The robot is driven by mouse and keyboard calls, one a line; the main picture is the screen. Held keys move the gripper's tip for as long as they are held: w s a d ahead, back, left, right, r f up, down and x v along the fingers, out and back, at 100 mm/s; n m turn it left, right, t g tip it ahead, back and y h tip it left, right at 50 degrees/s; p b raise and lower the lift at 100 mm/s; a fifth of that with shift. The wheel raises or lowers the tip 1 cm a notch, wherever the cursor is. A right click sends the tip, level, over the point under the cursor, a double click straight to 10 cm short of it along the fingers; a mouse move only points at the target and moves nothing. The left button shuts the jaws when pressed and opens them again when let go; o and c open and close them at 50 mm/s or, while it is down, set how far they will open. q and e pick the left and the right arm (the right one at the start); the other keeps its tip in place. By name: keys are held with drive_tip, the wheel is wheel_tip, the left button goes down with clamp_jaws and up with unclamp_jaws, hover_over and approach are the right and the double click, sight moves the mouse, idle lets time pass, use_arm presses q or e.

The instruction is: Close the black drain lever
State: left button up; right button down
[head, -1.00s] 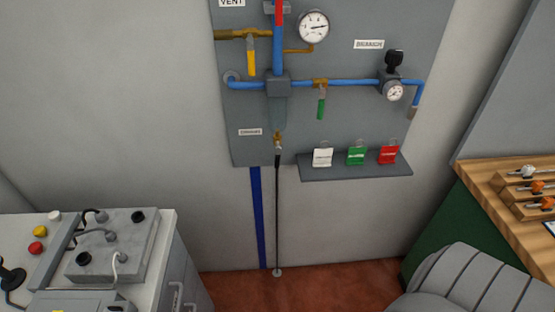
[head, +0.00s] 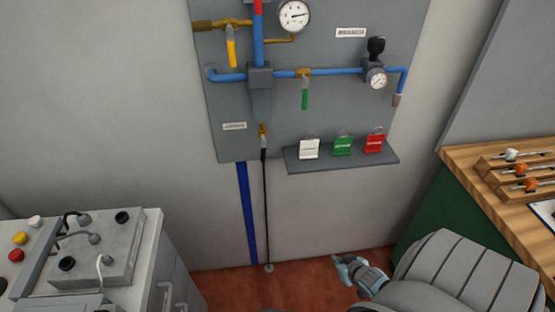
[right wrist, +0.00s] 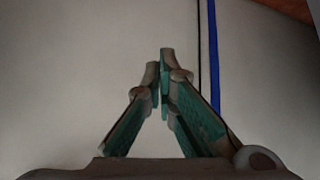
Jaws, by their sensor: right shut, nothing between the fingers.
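The black drain lever (head: 263,154) hangs straight down below a small brass valve (head: 262,133) at the bottom of the grey panel, in line with a thin black line running to the floor. A small label (head: 234,126) sits to its left. My right gripper (head: 338,259) is low at the lower right of the head view, over the red floor, well below and to the right of the lever. In the right wrist view my right gripper (right wrist: 164,62) is shut and empty, its fingertips together. The lever is not visible there. My left gripper is out of view.
A blue stripe (head: 247,210) and the thin black line (head: 266,215) run down the wall. A shelf (head: 340,164) with white, green and red tags juts out right of the lever. A grey bench (head: 155,235) stands left, a wooden-topped bench (head: 470,158) right.

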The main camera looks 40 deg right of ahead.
drive_tip(key=w+d+r+m+t, duration=0.3)
drive_tip(key=w+r+m+t, duration=0.15)
drive_tip(key=w+r, duration=0.7)
drive_tip(key=m+t+y, duration=0.1)
drive_tip(key=m+t, duration=0.3)
drive_tip(key=m, duration=0.2)
approach(289, 165)
drive_tip(key=s+d+f, duration=0.1)
drive_tip(key=f, duration=0.1)
drive_tip(key=r+m, duration=0.1)
drive_tip(key=m, duration=0.1)
drive_tip(key=r+m+t, duration=0.1)
drive_tip(key=r+m, duration=0.1)
drive_tip(key=a+r+m+t, duration=0.1)
drive_tip(key=m, duration=0.1)
drive_tip(key=shift+w+r, duration=0.2)
drive_tip(key=shift+r, duration=0.2)
drive_tip(key=w+b, duration=0.2)
drive_tip(key=w, duration=0.1)
drive_tip(key=w+d+b, duration=0.1)
drive_tip(key=w+b, duration=0.1)
drive_tip(key=w, duration=0.2)
drive_tip(key=w+b, duration=0.3)
drive_tip(key=shift+w+d+f, duration=0.15)
drive_tip(key=shift+w+f, duration=0.05)
drive_tip(key=a+p, duration=0.2)
drive_tip(key=w+a+r+p, duration=0.1)
drive_tip(key=a, duration=0.1)
